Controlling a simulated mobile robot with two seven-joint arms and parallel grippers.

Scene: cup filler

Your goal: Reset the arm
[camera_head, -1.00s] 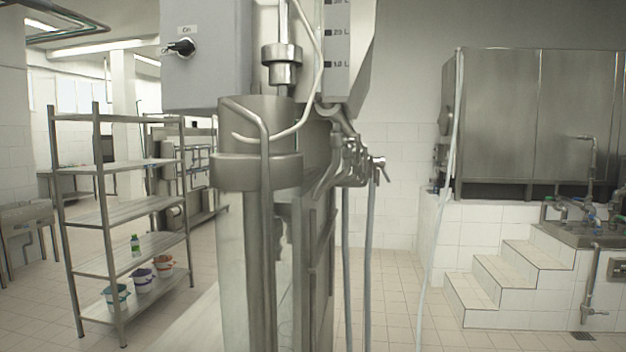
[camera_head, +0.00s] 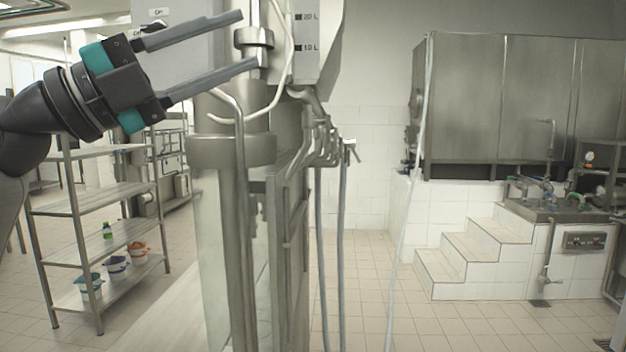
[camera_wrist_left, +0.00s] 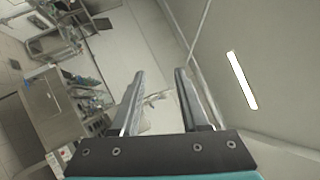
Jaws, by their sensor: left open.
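My left gripper (camera_head: 248,40) is raised at the upper left of the head view, in front of the filling machine (camera_head: 232,151). Its two long grey fingers are apart and point right, with nothing between them. In the left wrist view the open fingers (camera_wrist_left: 158,72) also show empty, with the room seen tilted behind them. My left arm comes in from the left edge. My right gripper is in neither view.
A metal shelf rack (camera_head: 98,196) with several small buckets and a green bottle (camera_head: 107,230) stands at left. White tiled steps (camera_head: 468,250) lead to a large steel tank (camera_head: 465,105) at right. Grey hoses (camera_head: 342,250) hang beside the machine. The tiled floor between is clear.

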